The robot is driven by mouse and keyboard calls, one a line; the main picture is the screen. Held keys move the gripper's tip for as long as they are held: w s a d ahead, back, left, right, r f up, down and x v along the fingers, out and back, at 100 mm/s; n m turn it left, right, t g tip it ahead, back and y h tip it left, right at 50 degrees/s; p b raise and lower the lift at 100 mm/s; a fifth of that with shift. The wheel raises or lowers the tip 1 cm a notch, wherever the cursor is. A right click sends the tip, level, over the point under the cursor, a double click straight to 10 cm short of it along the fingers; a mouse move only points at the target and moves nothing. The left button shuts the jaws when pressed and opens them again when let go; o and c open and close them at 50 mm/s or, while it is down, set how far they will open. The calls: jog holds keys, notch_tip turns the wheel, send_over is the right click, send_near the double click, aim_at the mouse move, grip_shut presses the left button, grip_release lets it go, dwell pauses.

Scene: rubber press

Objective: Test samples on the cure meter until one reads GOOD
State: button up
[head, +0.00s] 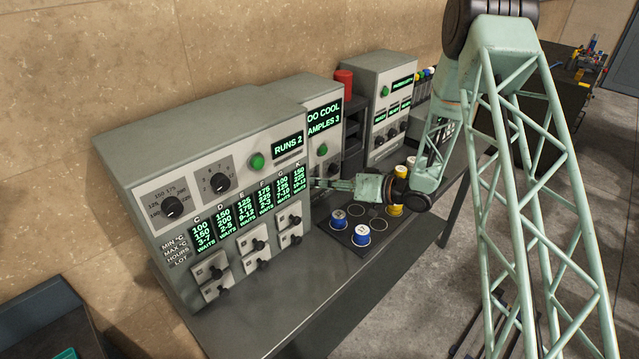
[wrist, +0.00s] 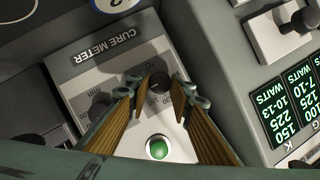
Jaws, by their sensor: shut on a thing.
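The cure meter (head: 324,120) stands between two other grey panels. The part of its display (head: 324,115) that shows reads "OO COOL" and "AMPLES 3". My gripper (head: 316,184) reaches to the meter's front. In the wrist view my gripper (wrist: 158,85) has its fingers either side of a dark knob (wrist: 159,86) on the cure meter (wrist: 85,58) and is shut on it. A green button (wrist: 158,149) and another dark knob (wrist: 98,107) are beside it. Blue-sided sample pots (head: 338,218) with white tops and yellow pots (head: 397,209) stand on a dark mat (head: 332,237); my wrist covers part of it.
The left panel (head: 185,130) has dials, a "RUNS 2" display (head: 288,144), lot screens and several levers (head: 211,270). Another panel (head: 375,80) stands to the right, with a red cylinder (head: 344,82) nearby. The bench (head: 270,320) is clear in front.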

jog(key=o, duration=0.8)
jog(key=shift+o, duration=0.2)
jog(key=shift+d, duration=0.15)
jog(key=v, duration=1.1)
jog(key=shift+d+r, duration=0.15)
jog(key=shift+d, duration=0.2)
jog(key=shift+s, duration=0.15)
